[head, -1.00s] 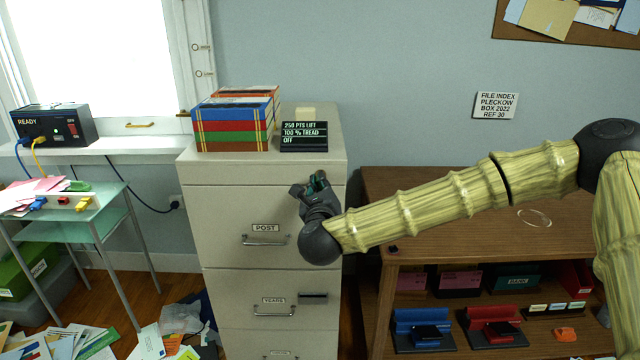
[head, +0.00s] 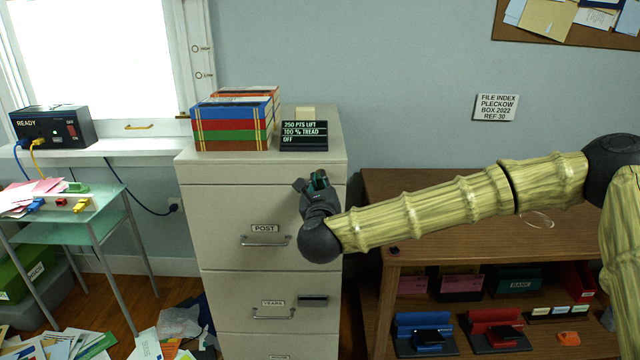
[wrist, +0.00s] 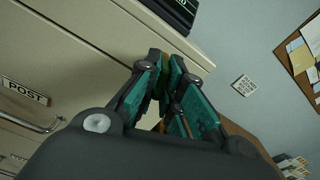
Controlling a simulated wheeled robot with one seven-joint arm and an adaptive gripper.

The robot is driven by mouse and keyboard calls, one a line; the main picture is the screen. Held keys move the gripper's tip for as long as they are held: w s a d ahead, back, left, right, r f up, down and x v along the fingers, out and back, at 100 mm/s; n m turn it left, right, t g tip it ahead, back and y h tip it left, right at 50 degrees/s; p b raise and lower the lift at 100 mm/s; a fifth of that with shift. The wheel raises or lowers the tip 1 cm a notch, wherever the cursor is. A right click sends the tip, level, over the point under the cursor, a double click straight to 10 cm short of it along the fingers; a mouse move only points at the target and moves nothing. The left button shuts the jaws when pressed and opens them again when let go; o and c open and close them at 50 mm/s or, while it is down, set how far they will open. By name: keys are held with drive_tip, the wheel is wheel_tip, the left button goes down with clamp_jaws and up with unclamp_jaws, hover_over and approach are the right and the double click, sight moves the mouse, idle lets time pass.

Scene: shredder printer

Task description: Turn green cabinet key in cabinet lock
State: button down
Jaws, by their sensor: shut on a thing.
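The beige filing cabinet (head: 230,222) stands left of centre in the head view. My gripper (head: 319,181) is at the right part of its top drawer front. In the wrist view my gripper (wrist: 168,62) has its teal-padded fingers close together, tips near the cabinet's upper right edge. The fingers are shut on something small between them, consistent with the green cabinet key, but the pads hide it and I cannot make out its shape. The cabinet lock is not visible; the gripper covers that part of the drawer front. I cannot tell how far the key is turned.
Box files (head: 235,122) and a black sign (head: 304,136) stand on the cabinet top. The POST drawer handle (head: 265,241) is left of my gripper. A wooden desk (head: 470,215) stands at the right under my arm. Papers (head: 150,343) litter the floor at lower left.

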sight(320, 185)
drive_tip(key=shift+m+b, duration=0.3)
drive_tip(key=c, duration=1.5)
unclamp_jaws()
drive_tip(key=shift+o, duration=0.6)
drive_tip(key=shift+o, duration=1.1)
drive_tip(key=shift+s+b, duration=0.55)
drive_tip(key=shift+s, duration=2.45)
